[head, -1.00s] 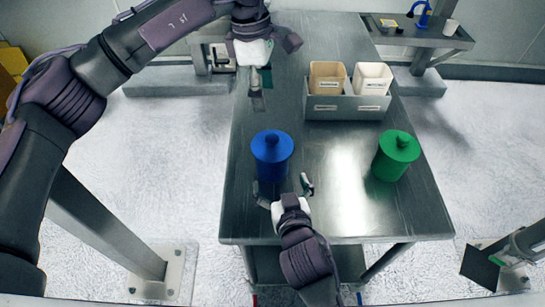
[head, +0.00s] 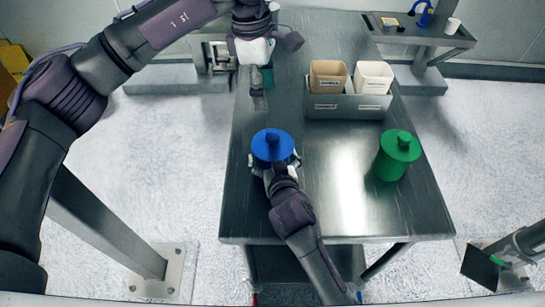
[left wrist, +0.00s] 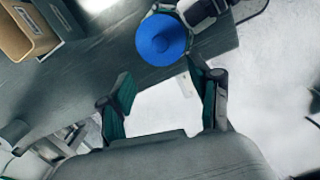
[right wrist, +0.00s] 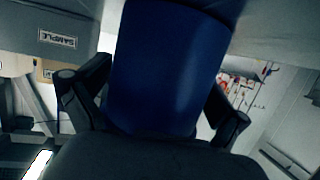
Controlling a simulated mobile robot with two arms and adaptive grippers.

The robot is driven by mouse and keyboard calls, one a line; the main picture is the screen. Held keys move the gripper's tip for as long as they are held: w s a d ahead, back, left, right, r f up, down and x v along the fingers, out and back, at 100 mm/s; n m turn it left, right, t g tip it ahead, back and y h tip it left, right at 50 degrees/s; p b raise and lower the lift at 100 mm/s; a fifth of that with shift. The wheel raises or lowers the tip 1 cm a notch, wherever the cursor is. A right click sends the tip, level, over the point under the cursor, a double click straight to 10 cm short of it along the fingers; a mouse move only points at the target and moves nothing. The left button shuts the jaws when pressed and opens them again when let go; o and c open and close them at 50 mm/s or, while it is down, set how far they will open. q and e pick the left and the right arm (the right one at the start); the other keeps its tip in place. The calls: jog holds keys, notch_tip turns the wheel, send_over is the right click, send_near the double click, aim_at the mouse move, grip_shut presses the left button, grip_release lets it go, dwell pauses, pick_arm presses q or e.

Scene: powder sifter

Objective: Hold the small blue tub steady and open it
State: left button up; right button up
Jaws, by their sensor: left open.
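The small blue tub (head: 272,150) stands upright on the metal table with its knobbed lid on. My right gripper (head: 274,163) is at the tub's near side, with a finger on each side of its body. In the right wrist view the blue tub (right wrist: 168,70) fills the space between the fingers; I cannot tell whether they press on it. My left gripper (head: 262,85) is open and empty, above the table's far left part, well apart from the tub. The left wrist view shows the blue lid (left wrist: 163,39) beyond its open fingers (left wrist: 163,75).
A green tub (head: 397,156) with a lid stands at the table's right. A grey holder (head: 345,112) with a brown bin (head: 327,82) and a white bin (head: 373,78) stands farther back. The table between the tubs is clear.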

aim_at(273, 135)
jog(key=c, duration=1.2)
pick_arm(q)
jog(key=f, duration=0.4)
jog(key=d+f, duration=0.1)
jog(key=f, duration=0.8)
jog(key=shift+s+d+f, duration=0.15)
jog(key=shift+d+f, duration=0.15)
jog(key=shift+f, duration=0.1)
pick_arm(e)
jog(key=shift+f, duration=0.1)
pick_arm(q)
grip_shut()
jog(key=shift+r, duration=0.2)
jog(key=shift+r, duration=1)
